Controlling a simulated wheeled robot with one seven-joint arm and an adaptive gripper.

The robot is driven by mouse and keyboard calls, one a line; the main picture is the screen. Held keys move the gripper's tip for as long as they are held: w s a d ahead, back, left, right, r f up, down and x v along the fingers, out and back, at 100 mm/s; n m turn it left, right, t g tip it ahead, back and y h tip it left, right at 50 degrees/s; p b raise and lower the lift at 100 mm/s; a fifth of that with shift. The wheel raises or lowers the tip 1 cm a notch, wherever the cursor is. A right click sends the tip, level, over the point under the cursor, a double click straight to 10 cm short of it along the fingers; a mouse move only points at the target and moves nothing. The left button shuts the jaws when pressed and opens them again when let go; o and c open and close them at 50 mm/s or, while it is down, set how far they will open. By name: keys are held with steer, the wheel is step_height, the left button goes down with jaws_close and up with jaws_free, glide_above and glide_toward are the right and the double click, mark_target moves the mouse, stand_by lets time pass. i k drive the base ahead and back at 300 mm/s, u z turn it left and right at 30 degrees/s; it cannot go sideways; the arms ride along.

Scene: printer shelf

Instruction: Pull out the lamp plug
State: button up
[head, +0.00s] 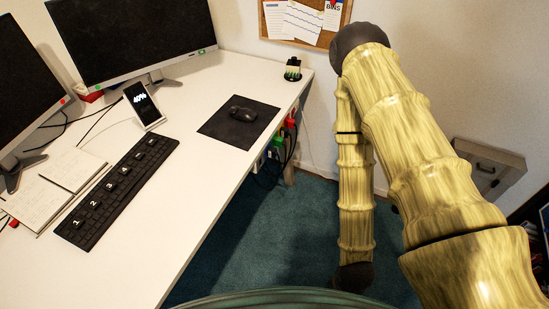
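Several plugs and cables hang at the right end of the desk, just below its edge. A red plug (290,122) is uppermost, with a green plug (279,139) lower and to its left. White and dark pieces sit below them, too small to make out. I cannot tell which one is the lamp plug, and no lamp is clearly visible. My arm, with a yellow bamboo-like surface, rises at the right, bends at a dark joint and comes down to another dark joint near the bottom edge. My gripper is not in view.
The white desk (185,215) holds two monitors, a phone (144,105), a keyboard (117,190), a notebook and a mouse (243,113) on a dark mat. A small dark holder (293,69) stands at its far corner. Blue carpet (285,235) is open between desk and arm. A grey box (489,165) is at the right wall.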

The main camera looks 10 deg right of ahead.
mark_target(272, 152)
steer(key=k, duration=1.55)
steer(key=z, duration=1.4)
steer(key=i, duration=2.1)
steer(key=u, duration=2.1)
